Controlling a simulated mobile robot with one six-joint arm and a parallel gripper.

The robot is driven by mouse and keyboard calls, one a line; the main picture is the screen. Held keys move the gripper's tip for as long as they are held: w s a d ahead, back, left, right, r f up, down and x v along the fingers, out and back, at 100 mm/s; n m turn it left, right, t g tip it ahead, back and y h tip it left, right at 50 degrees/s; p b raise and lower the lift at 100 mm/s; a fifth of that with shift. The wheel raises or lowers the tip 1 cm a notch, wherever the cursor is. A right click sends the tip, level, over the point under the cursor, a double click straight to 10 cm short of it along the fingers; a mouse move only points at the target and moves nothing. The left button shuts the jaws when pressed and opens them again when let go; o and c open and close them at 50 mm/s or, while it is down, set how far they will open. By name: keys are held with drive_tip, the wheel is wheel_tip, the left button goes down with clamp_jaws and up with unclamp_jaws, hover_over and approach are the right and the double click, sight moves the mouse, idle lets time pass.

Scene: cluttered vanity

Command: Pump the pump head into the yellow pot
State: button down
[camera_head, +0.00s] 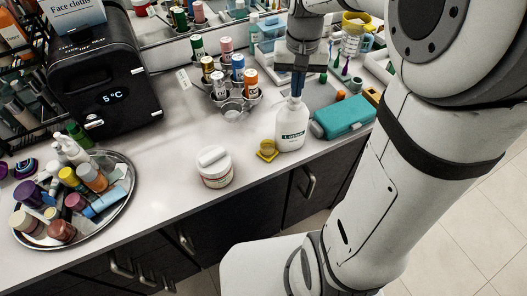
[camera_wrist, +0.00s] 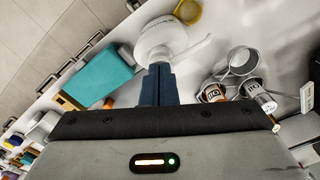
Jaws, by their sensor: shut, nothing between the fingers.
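A teal case (camera_head: 343,117) lies close right of the bottle. A metal ring holder (camera_head: 233,112) with small bottles stands behind left. A white jar (camera_head: 214,167) is further left, and a crowded round tray (camera_head: 127,200) at far left. Counter between jar and tray is clear.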

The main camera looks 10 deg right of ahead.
drive_tip(key=shift+r, duration=0.4)
drive_tip(key=shift+f, duration=0.2)
drive_tip(key=shift+f+b, duration=0.4)
drive_tip(key=shift+r+p, duration=0.6)
drive_tip(key=shift+r, duration=0.05)
drive_tip(key=shift+f, duration=0.15)
